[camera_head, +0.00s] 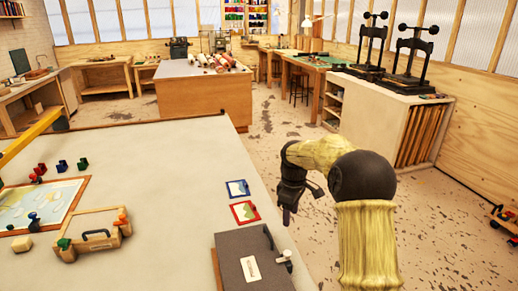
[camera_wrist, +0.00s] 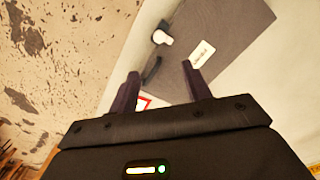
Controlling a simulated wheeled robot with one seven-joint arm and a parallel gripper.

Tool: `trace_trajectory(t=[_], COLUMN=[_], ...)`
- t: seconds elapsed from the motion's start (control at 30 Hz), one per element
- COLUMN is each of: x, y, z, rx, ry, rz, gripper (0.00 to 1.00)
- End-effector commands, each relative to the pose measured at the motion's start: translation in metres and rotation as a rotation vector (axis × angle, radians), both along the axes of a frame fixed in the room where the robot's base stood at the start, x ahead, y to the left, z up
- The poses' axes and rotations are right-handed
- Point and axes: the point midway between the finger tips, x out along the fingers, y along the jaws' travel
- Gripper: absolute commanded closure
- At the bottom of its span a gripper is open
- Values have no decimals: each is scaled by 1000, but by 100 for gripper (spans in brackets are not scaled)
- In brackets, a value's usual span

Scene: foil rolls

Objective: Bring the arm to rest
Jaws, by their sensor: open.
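My gripper (camera_head: 301,206) hangs from my arm just past the right edge of the pale table (camera_head: 160,165), near a grey box. In the wrist view its two dark fingers (camera_wrist: 160,72) stand apart with nothing between them. The grey box (camera_head: 247,262) has a white label, a dark handle and a small white-topped piece at its right edge. It also shows in the wrist view (camera_wrist: 235,35), beyond the fingertips.
Two small cards, blue-edged (camera_head: 238,188) and red-edged (camera_head: 245,212), lie behind the grey box. A wooden carrier (camera_head: 92,235) and a framed map (camera_head: 38,213) are at the left. Speckled floor (camera_head: 290,130) lies open right of the table.

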Motion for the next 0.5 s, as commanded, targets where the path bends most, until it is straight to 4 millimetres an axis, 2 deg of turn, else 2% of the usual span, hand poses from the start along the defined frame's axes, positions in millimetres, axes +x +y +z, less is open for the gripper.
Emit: trace_trajectory(t=[0.17,0.5], x=[-28,-123], y=[7,11], z=[4,4], rx=[-7,12], ry=[-24,-107], rz=[-94,-439], gripper=[52,52])
